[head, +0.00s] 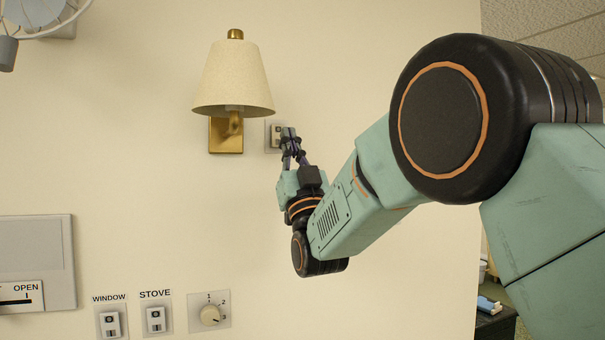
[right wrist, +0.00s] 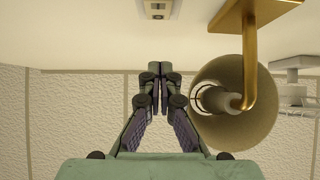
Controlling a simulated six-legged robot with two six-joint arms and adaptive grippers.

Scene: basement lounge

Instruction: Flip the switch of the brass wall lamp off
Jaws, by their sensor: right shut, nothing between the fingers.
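The brass wall lamp (head: 235,85) has a cream shade and a square brass back plate on the wall. In the right wrist view the lamp (right wrist: 235,97) shows at the right, its shade opening visible. A small light switch plate (head: 275,136) with a dark-framed rocker is just right of the lamp's back plate; the switch also shows at the top edge of the right wrist view (right wrist: 157,9). My right gripper (head: 288,133) is shut and empty, its fingertips partly covering the plate's right side. In the wrist view its fingertips appear apart from the switch. My left gripper is out of view.
Lower on the wall are a WINDOW switch (head: 110,323), a STOVE switch (head: 155,319) and a rotary knob (head: 210,314) marked 1 and 2. A grey panel (head: 40,252) marked OPEN is at the left.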

